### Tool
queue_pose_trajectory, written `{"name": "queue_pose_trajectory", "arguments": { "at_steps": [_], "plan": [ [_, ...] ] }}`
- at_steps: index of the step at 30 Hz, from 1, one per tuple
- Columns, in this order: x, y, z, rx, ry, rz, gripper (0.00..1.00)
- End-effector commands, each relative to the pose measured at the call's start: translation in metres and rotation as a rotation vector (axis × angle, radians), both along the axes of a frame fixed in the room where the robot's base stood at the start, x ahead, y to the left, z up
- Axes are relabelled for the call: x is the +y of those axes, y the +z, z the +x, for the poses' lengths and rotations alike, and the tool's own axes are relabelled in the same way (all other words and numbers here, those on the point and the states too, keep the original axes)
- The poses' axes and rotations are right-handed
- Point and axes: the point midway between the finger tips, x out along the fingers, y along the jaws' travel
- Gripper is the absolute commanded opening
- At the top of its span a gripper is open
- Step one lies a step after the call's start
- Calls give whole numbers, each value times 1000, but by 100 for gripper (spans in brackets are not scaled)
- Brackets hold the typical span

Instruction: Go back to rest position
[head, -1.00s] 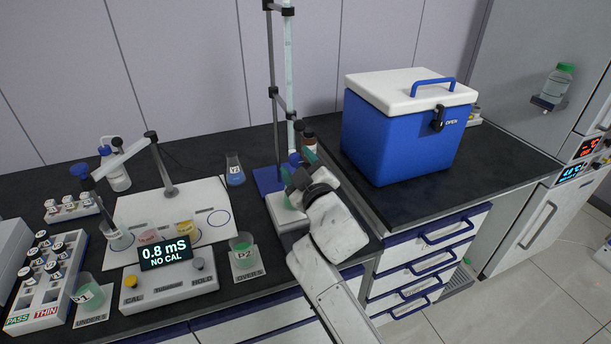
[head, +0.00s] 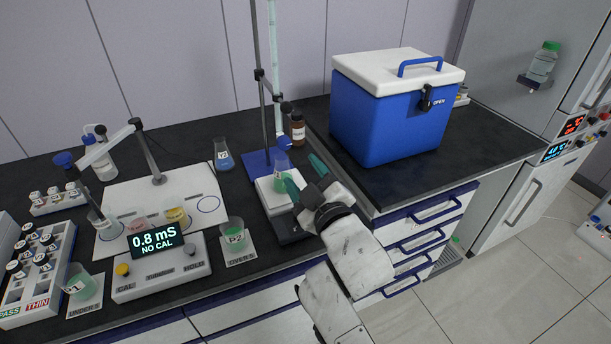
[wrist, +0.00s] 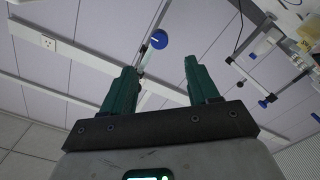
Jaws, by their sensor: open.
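My gripper (head: 305,176) is open and empty in the head view. Its green fingers are apart, just right of and in front of a flask with green liquid (head: 282,181) on the white stirrer plate (head: 272,200) under the burette (head: 275,75). In the wrist view my gripper (wrist: 160,85) also shows its two green fingers spread, with nothing between them but the wall and the burette's blue tap (wrist: 159,39) beyond.
A blue cooler box (head: 390,120) stands to the right on the counter. A meter reading 0.8 mS (head: 157,243), a beaker marked P2 (head: 233,232) and a vial rack (head: 40,265) are at the left. A flask marked Y2 (head: 223,157) stands behind. Open floor lies at the right.

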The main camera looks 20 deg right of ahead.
Motion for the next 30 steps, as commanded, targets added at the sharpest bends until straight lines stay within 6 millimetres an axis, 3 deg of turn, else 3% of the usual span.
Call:
{"name": "queue_pose_trajectory", "arguments": {
  "at_steps": [8,11,14,17,21,25,30],
  "plan": [
    [-1,-3,-1,10,-3,6,60],
    [-7,-22,-9,75,-23,45,60],
    [-21,-63,-31,219,-72,127,60],
    [-36,-115,-69,417,-139,230,60],
    [-53,-182,-138,702,-240,362,60],
    [-64,-227,-214,959,-340,457,60],
    [-74,-257,-303,1230,-460,533,60]
  ]
}}
